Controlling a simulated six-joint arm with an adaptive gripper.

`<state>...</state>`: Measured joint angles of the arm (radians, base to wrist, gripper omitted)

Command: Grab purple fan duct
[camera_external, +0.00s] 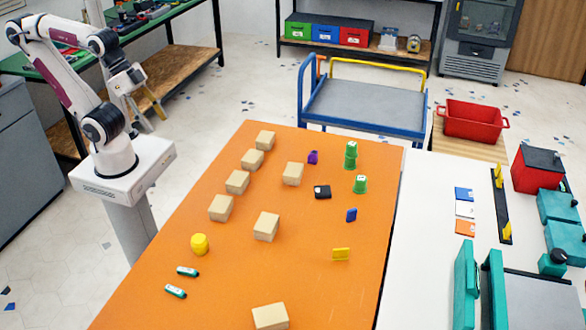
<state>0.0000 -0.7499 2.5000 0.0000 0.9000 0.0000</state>
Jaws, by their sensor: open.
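The purple fan duct (313,157) is a small purple piece standing on the orange table (320,283) near its far end. It is just right of a wooden block and left of the green pieces. My gripper (147,122) is open and empty. It hangs at the left, above the floor side of the table and well away from the fan duct. The arm is folded back over its white base. Nothing hides the fan duct in this view, though its finer shape is too small to tell.
Several wooden blocks (237,182) stand on the table's left half, one (293,173) near the duct. A black piece (322,192), stacked green pieces (350,156), another green piece (360,184) and a blue piece (351,215) are close by. A blue cart (366,101) stands behind.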

